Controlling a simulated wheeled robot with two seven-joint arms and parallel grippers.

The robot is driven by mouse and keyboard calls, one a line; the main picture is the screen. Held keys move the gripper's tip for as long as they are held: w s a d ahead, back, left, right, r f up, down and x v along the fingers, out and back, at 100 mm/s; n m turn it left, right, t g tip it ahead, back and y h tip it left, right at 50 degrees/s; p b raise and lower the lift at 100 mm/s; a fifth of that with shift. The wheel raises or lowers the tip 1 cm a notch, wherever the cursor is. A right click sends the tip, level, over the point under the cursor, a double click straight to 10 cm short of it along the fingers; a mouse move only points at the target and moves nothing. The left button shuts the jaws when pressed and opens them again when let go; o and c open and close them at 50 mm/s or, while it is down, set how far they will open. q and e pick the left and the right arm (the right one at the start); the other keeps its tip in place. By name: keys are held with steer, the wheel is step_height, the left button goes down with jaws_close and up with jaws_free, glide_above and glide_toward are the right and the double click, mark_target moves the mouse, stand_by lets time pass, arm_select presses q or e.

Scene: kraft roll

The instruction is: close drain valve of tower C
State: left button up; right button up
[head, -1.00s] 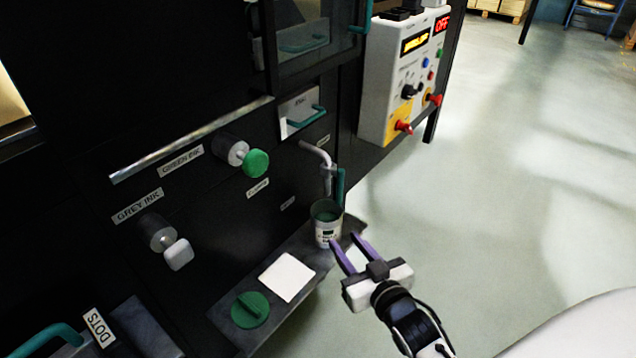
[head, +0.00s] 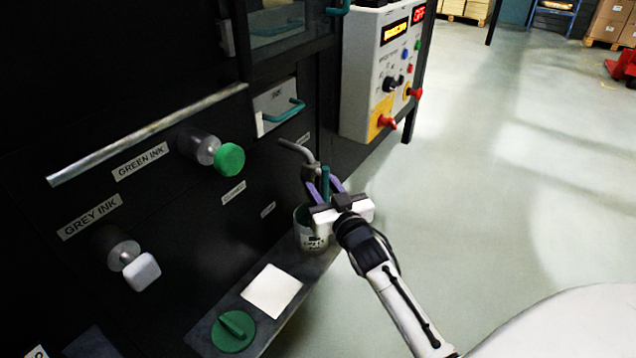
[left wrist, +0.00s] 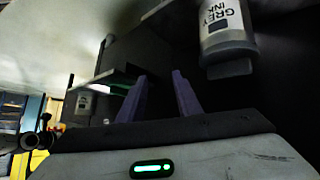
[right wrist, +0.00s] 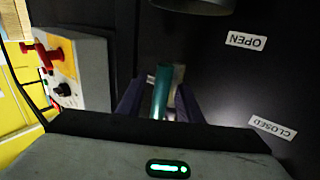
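The drain valve is a bent grey pipe (head: 298,152) on the dark machine wall with an upright teal lever (head: 325,182). My right gripper (head: 326,188) is at the lever, with its purple fingers apart on either side. In the right wrist view the lever (right wrist: 161,92) stands between the open fingers, with no clear grip on it. That view also shows upside-down labels OPEN (right wrist: 246,41) and CLOSED (right wrist: 272,127) on the wall. My left gripper (left wrist: 160,97) shows only in its wrist view, open and empty, near a GREY INK container (left wrist: 226,38).
A cup (head: 311,232) stands on a shelf (head: 217,312) under the valve, partly hidden by my gripper. A white square (head: 272,290) and a green knobbed disc (head: 233,331) lie there too. A control box (head: 375,80) is up right. Open floor lies to the right.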

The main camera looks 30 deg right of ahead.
steer(key=shift+w, duration=0.15)
jaws_close()
